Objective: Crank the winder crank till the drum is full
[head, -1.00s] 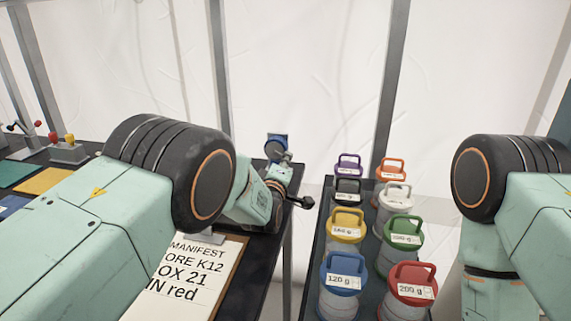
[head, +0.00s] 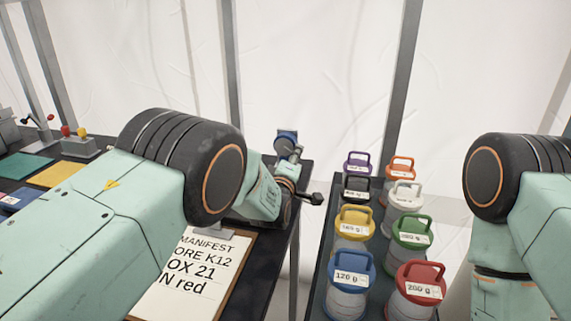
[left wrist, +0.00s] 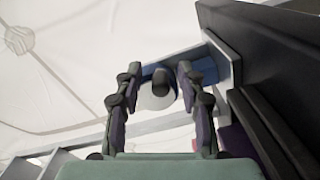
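My left gripper (left wrist: 158,75) reaches over the dark table towards a small blue device (head: 287,140), which looks like the winder, at the table's far right corner. In the left wrist view its two fingers stand apart on either side of a short dark knob (left wrist: 160,80) in front of a pale round part (left wrist: 157,96). Gaps show between the knob and both fingers. A blue part (left wrist: 206,72) shows behind the right finger. In the head view my left arm and wrist hide much of the device, and I cannot tell how full the drum is. My right gripper is out of view.
A dark stand (head: 318,283) to the right holds several lidded, labelled canisters, including a blue one (head: 351,278) and a red one (head: 419,283). A clipboard (head: 185,275) lies under my left arm. Coloured mats and a lever box (head: 79,145) are at left. A gap separates table and stand.

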